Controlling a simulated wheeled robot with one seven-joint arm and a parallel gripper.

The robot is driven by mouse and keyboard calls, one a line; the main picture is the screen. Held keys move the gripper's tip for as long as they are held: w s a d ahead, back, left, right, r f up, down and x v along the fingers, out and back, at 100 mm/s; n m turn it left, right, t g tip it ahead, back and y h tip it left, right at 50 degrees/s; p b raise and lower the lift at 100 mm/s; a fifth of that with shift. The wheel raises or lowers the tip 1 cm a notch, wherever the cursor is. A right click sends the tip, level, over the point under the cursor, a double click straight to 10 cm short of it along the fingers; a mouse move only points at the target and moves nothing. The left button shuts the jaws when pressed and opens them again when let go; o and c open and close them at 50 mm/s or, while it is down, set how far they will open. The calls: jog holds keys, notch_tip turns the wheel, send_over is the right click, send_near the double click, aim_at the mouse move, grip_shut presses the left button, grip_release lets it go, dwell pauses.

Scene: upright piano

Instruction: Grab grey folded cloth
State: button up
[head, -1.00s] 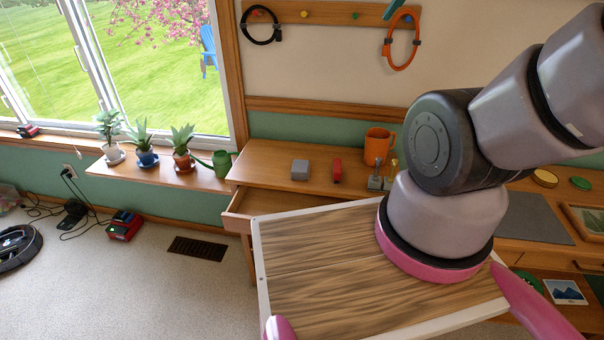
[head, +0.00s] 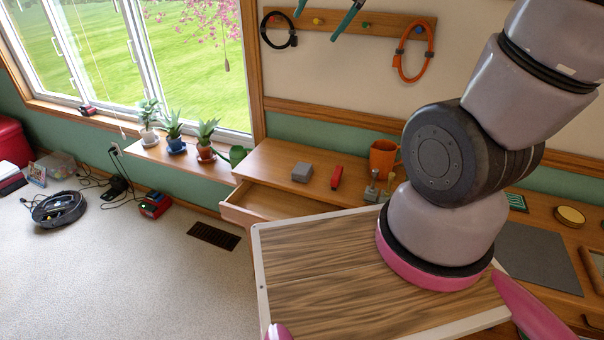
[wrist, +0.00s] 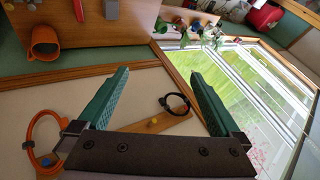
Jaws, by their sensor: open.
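A small grey block-like object (head: 302,172), which may be the folded cloth, lies on the desk left of a red object (head: 336,177); I cannot make out folds. In the wrist view, a grey item (wrist: 111,9) shows at the top edge. My gripper (head: 322,20) shows only as two teal fingers at the top of the head view, in front of the wall and well above the desk. In the wrist view my gripper (wrist: 164,75) has its fingers wide apart with nothing between them.
An orange mug (head: 383,157) and small metal pieces stand right of the red object. An open drawer (head: 238,213) juts out below. Cable loops hang from a peg rail (head: 345,24). Potted plants (head: 174,138) line the sill. Floor (head: 130,270) at left is mostly clear.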

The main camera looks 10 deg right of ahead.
jog(key=w+a+f+m, duration=0.2)
jog(key=w+a+f, duration=0.4)
jog(key=w+f, duration=0.45)
jog(key=t+h, duration=0.4)
jog(key=h, duration=0.6)
send_near(305, 163)
jog(key=shift+s+a+r+n, duration=0.15)
jog(key=shift+s+a+r, duration=0.2)
jog(key=shift+a, duration=0.15)
jog(key=shift+s+a+r+n, duration=0.15)
jog(key=shift+s+a+r, duration=0.25)
jog(key=shift+a, duration=0.15)
jog(key=shift+d+f+h, duration=0.2)
jog(key=shift+h, duration=0.1)
jog(key=shift+w+d+f+t, duration=0.15)
jog(key=shift+d+t, duration=0.05)
jog(key=shift+t, duration=0.1)
jog(key=x, duration=0.5)
jog(key=shift+f, duration=0.1)
jog(key=x, duration=0.5)
jog(key=shift+d+f, duration=0.15)
jog(key=shift+f, duration=0.25)
